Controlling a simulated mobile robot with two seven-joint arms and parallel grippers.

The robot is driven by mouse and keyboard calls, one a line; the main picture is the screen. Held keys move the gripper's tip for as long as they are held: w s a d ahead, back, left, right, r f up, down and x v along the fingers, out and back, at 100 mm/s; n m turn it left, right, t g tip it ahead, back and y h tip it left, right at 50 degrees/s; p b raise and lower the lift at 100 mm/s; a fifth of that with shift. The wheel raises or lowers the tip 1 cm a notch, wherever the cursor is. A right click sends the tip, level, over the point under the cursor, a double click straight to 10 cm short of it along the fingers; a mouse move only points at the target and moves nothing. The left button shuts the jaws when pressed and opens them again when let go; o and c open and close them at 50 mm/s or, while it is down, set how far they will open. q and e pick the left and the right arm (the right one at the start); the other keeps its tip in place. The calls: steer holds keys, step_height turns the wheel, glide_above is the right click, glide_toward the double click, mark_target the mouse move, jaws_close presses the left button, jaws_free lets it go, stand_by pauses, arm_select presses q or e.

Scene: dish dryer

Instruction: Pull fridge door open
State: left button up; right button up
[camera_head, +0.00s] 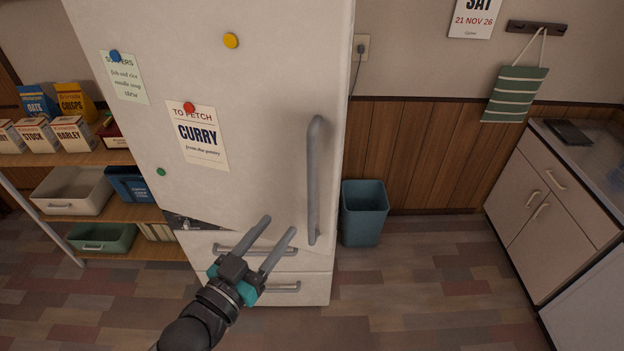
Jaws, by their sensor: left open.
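The fridge door (260,130) is white and appears closed, with paper notes and round magnets on it. Its long grey vertical handle (313,180) runs down the right side of the door. My left gripper (280,225) is open and empty, in front of the lower door and drawers. Its fingers point up and right, and in the picture they lie to the left of the handle's lower end, apart from it. Two drawers with horizontal handles sit below the door; the gripper partly covers them. My right gripper is not in view.
A shelf (75,159) with boxes and bins stands left of the fridge. A blue bin (363,212) stands on the floor just right of it. A white cabinet (550,205) is at the far right. The floor (420,290) in front is clear.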

mark_target(309, 188)
arm_select(q)
steer(key=x, duration=1.4)
steer(key=shift+f, duration=0.1)
jaws_close()
stand_by(1.1)
